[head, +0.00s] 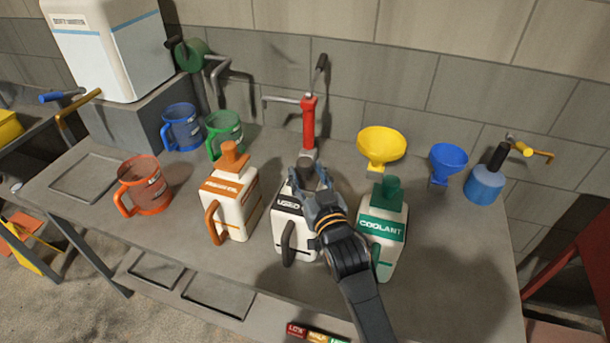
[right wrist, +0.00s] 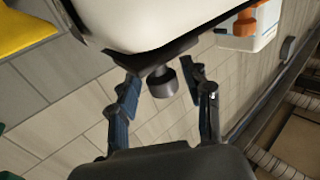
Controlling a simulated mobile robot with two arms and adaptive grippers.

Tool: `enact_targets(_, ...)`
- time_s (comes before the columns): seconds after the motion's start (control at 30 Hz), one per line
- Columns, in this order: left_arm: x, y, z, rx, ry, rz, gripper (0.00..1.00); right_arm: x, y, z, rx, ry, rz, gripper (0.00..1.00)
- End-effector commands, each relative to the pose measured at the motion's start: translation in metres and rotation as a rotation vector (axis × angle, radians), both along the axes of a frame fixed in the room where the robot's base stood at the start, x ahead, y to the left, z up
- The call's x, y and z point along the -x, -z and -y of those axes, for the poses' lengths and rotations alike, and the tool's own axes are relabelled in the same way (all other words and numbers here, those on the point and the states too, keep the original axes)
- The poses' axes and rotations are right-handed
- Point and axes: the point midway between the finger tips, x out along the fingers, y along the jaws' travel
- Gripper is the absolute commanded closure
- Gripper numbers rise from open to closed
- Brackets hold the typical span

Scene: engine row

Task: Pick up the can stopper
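The used-oil can (head: 291,228) is white with a black label and a black handle, and stands upright on the bench (head: 455,255). Its dark grey stopper (right wrist: 163,84) shows in the right wrist view, seated on the black top of the white can. My right gripper (head: 310,176) is over the top of this can and hides much of it in the head view. In the right wrist view its two fingers stand on either side of the stopper, with a visible gap on both sides. It is open and empty. My left gripper is out of view.
An orange-labelled can (head: 236,205) stands left, and a green coolant can (head: 384,232) stands close on the right. A red-handled tap (head: 308,112) is just behind. Yellow (head: 381,143) and blue (head: 448,158) funnels and several jugs stand around. The right front of the bench is clear.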

Motion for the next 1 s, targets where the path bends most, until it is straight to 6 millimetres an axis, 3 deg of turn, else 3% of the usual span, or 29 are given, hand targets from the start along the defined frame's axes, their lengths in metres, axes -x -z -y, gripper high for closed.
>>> enact_targets(0.03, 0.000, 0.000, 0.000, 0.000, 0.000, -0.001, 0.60, 0.000, 0.000, 0.000, 0.000, 0.000, 0.000, 0.68)
enact_targets(0.2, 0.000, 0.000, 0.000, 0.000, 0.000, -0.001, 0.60, 0.000, 0.000, 0.000, 0.000, 0.000, -0.001, 1.00)
enact_targets(0.63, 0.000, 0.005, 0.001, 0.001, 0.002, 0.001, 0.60, 0.000, -0.008, 0.000, -0.001, 0.000, 0.003, 1.00)
enact_targets(0.8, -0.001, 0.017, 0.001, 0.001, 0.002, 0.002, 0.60, 0.000, -0.032, 0.000, -0.003, 0.000, 0.007, 1.00)
enact_targets(1.0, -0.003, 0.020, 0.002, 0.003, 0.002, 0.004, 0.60, 0.028, -0.071, 0.020, -0.002, 0.001, 0.008, 1.00)
